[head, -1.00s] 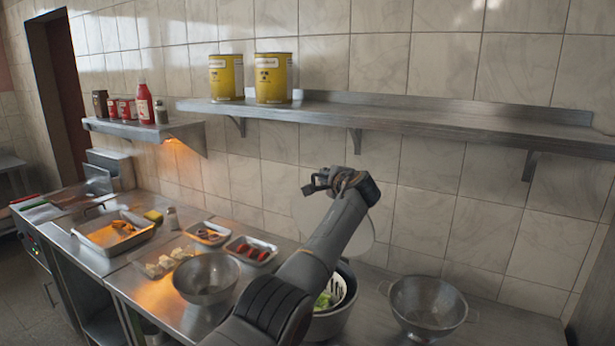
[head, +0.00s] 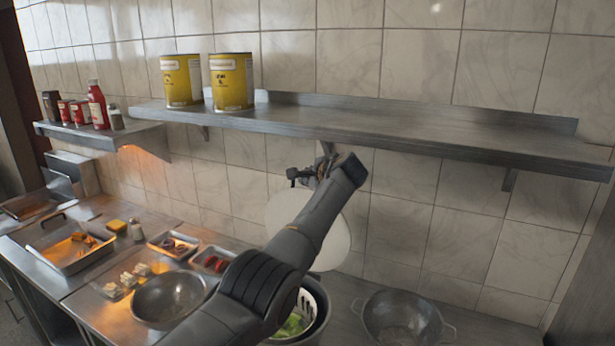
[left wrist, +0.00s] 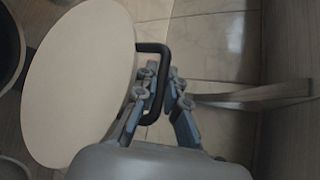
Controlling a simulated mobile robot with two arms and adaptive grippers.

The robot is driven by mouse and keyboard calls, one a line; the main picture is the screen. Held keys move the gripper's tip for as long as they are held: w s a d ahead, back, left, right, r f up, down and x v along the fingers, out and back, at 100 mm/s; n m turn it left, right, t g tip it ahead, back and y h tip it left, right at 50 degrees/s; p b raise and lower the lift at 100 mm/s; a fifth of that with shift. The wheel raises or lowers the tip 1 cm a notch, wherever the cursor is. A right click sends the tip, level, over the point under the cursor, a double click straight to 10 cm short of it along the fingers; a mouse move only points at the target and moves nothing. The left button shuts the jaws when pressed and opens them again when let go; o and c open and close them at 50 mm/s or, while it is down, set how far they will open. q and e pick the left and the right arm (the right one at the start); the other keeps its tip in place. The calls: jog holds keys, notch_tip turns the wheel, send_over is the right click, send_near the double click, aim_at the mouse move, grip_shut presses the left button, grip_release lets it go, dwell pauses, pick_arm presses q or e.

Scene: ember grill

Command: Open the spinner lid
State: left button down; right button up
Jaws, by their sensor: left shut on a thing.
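The spinner lid (head: 333,243) is a pale round disc, seen upright behind my arm in the head view. It also shows in the left wrist view (left wrist: 80,80), with a black handle (left wrist: 163,62) on its face. My left gripper (head: 306,178) is shut on that handle, and its fingers (left wrist: 160,88) lie on both sides of the bar. The spinner bowl (head: 315,318) stands below on the counter, uncovered at the top, with a white basket and green leaves (head: 292,325) inside. My arm hides part of the lid and bowl. My right gripper is not in view.
A steel wall shelf (head: 400,128) with two yellow cans (head: 232,82) runs close above my left gripper. A metal colander (head: 402,318) stands right of the spinner. A steel bowl (head: 170,298) and food trays (head: 173,245) stand to the left.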

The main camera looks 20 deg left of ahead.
pick_arm(q)
jog(key=shift+f, duration=0.1)
jog(key=c, duration=1.4)
grip_release()
jog(key=shift+v, duration=0.75)
jog(key=v, duration=1)
jog(key=shift+s+d, duration=0.1)
jog(key=shift+s, duration=0.05)
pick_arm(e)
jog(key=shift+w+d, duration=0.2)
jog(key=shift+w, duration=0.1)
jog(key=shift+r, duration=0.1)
